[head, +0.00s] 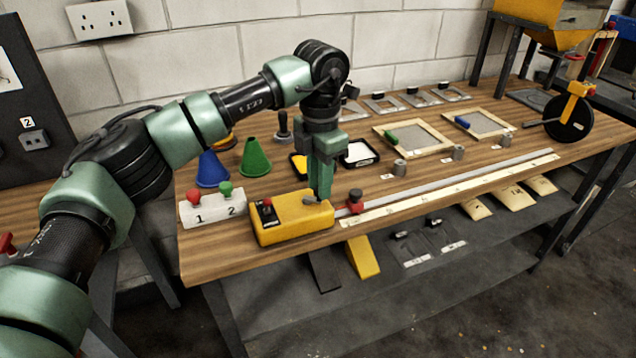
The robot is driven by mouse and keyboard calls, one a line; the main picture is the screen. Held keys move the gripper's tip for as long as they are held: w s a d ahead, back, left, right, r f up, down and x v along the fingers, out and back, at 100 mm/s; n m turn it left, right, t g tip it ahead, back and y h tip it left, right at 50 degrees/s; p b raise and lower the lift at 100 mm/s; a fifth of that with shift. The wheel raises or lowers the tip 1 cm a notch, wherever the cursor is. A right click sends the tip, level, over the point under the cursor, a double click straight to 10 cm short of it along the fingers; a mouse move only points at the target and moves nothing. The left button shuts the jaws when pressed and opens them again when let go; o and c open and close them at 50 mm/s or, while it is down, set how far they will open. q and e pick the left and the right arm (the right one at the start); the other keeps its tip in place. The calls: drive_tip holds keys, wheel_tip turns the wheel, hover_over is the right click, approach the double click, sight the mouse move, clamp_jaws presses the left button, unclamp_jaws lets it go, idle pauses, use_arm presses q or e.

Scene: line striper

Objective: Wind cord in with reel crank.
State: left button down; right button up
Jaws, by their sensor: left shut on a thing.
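A yellow box (292,222) sits at the front left edge of the wooden bench; it looks like the reel housing. A black lever with a red tip (267,208) stands on its left part. A small grey crank (309,200) shows on its top right. My left gripper (318,192) points down over this end, its fingers shut at the crank; the fingers hide part of it. No cord can be made out clearly. A dark block with a red knob (355,201) stands just right of the box, at the rail's near end. My right gripper is not in view.
A white block with red and green knobs (212,207) is left of the box. Blue (212,168) and green (255,158) cones stand behind. A long pale ruler (450,190) runs right along the front. A black wheel (570,118) stands far right.

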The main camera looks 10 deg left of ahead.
use_arm(q)
drive_tip(key=shift+w+r+n, duration=0.1)
drive_tip(key=shift+w+n, duration=0.25)
drive_tip(key=shift+n, duration=0.65)
drive_tip(key=c, duration=1.2)
unclamp_jaws()
drive_tip(key=shift+r+b, duration=0.35)
drive_tip(key=shift+r, duration=3.5)
